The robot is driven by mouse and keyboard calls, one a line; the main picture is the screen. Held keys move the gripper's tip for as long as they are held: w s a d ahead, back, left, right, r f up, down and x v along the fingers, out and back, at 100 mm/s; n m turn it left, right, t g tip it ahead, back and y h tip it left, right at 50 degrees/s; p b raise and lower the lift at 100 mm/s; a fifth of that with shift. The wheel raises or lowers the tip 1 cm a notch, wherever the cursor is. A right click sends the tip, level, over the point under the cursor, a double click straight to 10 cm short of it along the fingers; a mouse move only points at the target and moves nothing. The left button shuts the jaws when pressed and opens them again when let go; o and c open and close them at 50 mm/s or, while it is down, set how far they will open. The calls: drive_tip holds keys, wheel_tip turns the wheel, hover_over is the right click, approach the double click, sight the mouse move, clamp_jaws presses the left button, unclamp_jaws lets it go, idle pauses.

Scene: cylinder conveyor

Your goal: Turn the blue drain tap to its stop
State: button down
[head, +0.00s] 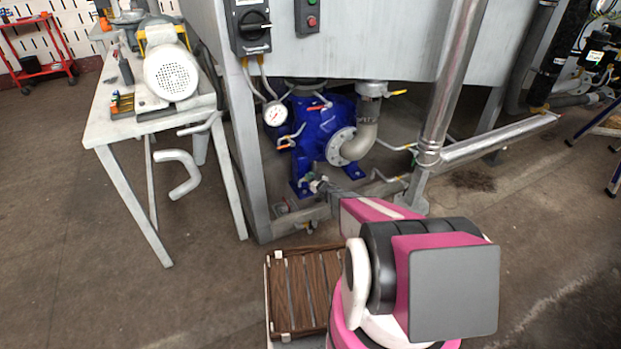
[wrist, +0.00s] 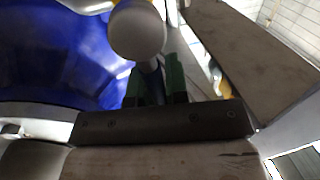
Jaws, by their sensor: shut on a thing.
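My gripper (head: 318,185) reaches in low at the foot of the blue pump (head: 318,128), under the grey tank. In the wrist view its two green fingers (wrist: 156,84) are closed on a narrow dark-blue piece, the drain tap's handle (wrist: 153,82). A pale rounded fitting (wrist: 137,30) stands just beyond the fingertips and hides part of the tap. In the head view the tap is too small and too covered by my gripper to make out its angle.
The grey tank leg (head: 246,165) and low frame rail stand close to my gripper. Other small valves with red and yellow handles sit around the pump. A slatted brown crate (head: 297,292) lies on the floor in front. A workbench (head: 110,128) with a motor is at left.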

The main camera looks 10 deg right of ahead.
drive_tip(key=s+a+f+n+h, duration=0.1)
drive_tip(key=a+f+n+h, duration=0.3)
drive_tip(key=n, duration=1.1)
drive_tip(key=shift+s+a+f+g, duration=0.25)
drive_tip(key=shift+a+f+g, duration=0.25)
drive_tip(key=shift+f, duration=0.55)
drive_tip(key=shift+f+n, duration=0.1)
drive_tip(key=shift+n, duration=0.2)
drive_tip(key=c, duration=1.1)
unclamp_jaws()
drive_tip(key=shift+s, duration=0.15)
